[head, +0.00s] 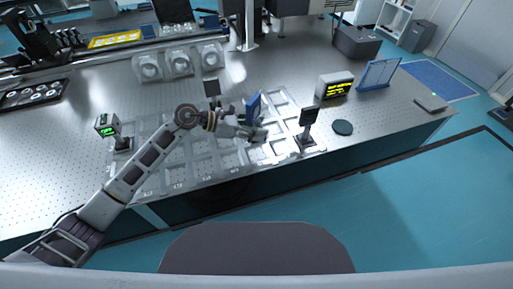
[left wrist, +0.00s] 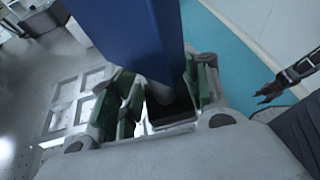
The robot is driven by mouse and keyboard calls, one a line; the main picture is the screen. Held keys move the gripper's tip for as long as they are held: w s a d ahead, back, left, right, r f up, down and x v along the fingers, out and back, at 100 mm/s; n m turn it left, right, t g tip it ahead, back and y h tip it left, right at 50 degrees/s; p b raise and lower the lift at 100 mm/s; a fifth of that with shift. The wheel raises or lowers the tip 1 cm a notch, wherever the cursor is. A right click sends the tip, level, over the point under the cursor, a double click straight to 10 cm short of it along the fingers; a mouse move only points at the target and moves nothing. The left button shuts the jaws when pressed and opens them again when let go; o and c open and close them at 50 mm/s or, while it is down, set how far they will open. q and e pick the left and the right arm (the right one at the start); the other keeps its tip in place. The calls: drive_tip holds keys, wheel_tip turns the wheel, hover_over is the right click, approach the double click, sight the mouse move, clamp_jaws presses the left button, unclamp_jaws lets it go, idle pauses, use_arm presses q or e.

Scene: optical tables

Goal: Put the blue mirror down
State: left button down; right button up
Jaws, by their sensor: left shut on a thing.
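The blue mirror (head: 253,104) stands up from my left gripper (head: 251,128) over the right part of the grey compartment tray (head: 178,168). In the left wrist view the blue mirror (left wrist: 140,35) rises large and close. My left gripper (left wrist: 160,100) is shut on its post, and a dark square base shows below. I cannot tell whether the base touches the tray. My right gripper (left wrist: 268,92) shows small at the right edge of the left wrist view, away from the mirror, with its fingers apart.
A dark mirror on a post (head: 308,117) stands right of the blue mirror, with a dark round disc (head: 343,127) beyond. A yellow-lit display box (head: 335,86) and a blue frame (head: 378,74) stand behind. A green-lit box (head: 107,125) is at left. Several tray compartments are empty.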

use_arm(q)
drive_tip(key=shift+f, duration=2.4)
drive_tip(key=shift+f, duration=0.1)
drive_tip(key=shift+f, duration=1.75)
drive_tip(key=shift+f, duration=0.15)
drive_tip(key=c, duration=0.7)
unclamp_jaws()
